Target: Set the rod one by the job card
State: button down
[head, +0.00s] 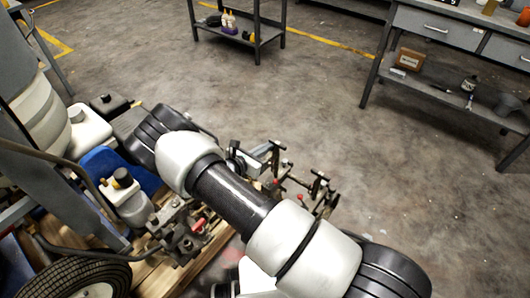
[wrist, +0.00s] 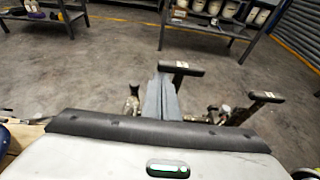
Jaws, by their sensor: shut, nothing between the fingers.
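The line striper (head: 120,190) stands at the left in the head view. At its front are several black T-handled rods, one nearer the arm (head: 276,146) and one farther right (head: 318,178). In the wrist view, one T-handle (wrist: 182,68) is just right of my gripper's fingertips and another (wrist: 266,96) is farther right. I cannot tell which is rod one. My gripper (wrist: 161,100) is shut and empty, beside the nearer T-handle; contact cannot be told. In the head view my arm hides most of it. I cannot make out a job card.
A grey workbench (head: 448,88) with drawers and a lower shelf stands at the right. A shelf cart (head: 238,38) with bottles stands at the back. The concrete floor between is clear. Red-knobbed fittings (head: 198,225) are low on the striper.

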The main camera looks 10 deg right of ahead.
jog(key=shift+w+r+p, duration=0.1)
jog(key=shift+r+p, duration=0.35)
jog(key=shift+r, duration=0.4)
notch_tip(320, 180, down, 6)
jog(key=r+b, duration=0.1)
jog(key=b, duration=0.3)
jog(key=p+v, duration=0.2)
jog(key=v, duration=0.8)
jog(key=shift+s+p, duration=0.25)
jog(key=shift+p, duration=0.15)
jog(key=shift+r, duration=0.1)
